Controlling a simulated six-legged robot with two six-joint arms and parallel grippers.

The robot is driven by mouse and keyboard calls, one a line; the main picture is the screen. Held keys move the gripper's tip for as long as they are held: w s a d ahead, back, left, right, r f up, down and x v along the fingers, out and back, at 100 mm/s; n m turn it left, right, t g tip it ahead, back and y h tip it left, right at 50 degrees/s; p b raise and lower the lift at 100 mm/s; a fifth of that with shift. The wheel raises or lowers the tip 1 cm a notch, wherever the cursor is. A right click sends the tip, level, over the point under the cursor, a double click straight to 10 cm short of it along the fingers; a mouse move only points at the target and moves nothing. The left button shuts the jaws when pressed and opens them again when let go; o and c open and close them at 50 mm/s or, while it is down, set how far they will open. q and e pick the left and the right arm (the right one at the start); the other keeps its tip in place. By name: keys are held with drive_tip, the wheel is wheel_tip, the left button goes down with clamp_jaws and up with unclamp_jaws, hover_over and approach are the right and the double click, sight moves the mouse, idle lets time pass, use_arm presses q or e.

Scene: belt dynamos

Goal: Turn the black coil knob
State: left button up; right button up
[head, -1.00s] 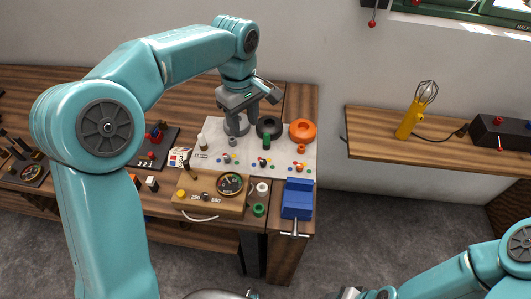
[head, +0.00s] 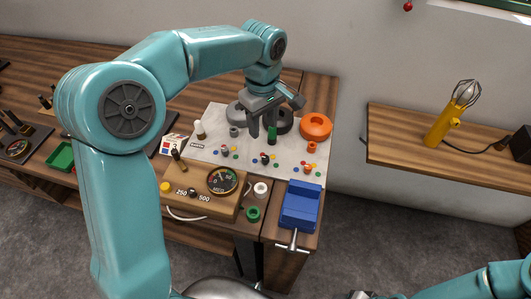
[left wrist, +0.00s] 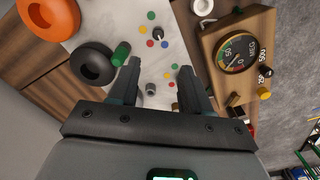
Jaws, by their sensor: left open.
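The black coil (head: 286,120) is a thick ring at the back of the pale panel (head: 213,122), between the grey and orange coils. A green upright piece (head: 272,134) stands in front of it. My left gripper (head: 263,132) is over the panel, pointing down and partly covering the black coil. In the left wrist view the black coil (left wrist: 92,64) lies left of the open, empty jaws (left wrist: 160,68), beside the green piece (left wrist: 121,54). A small grey knob (left wrist: 150,88) shows between the fingers. No separate black knob is clear. My right gripper is barely visible at the bottom edge (head: 362,295).
The orange coil (head: 316,126) is at the panel's right, the grey coil (head: 236,111) at its left. A wooden meter box (head: 205,190) and a blue vise (head: 301,205) stand in front.

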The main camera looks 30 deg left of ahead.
sight(266, 157)
use_arm(q)
drive_tip(key=f, duration=0.8)
drive_tip(key=d+f+p, duration=0.1)
drive_tip(key=f, duration=0.3)
drive_tip(key=shift+w+f, duration=0.15)
drive_tip(key=shift+a+f, duration=0.15)
drive_tip(key=shift+a, duration=0.1)
drive_tip(key=shift+d, duration=0.1)
clamp_jaws()
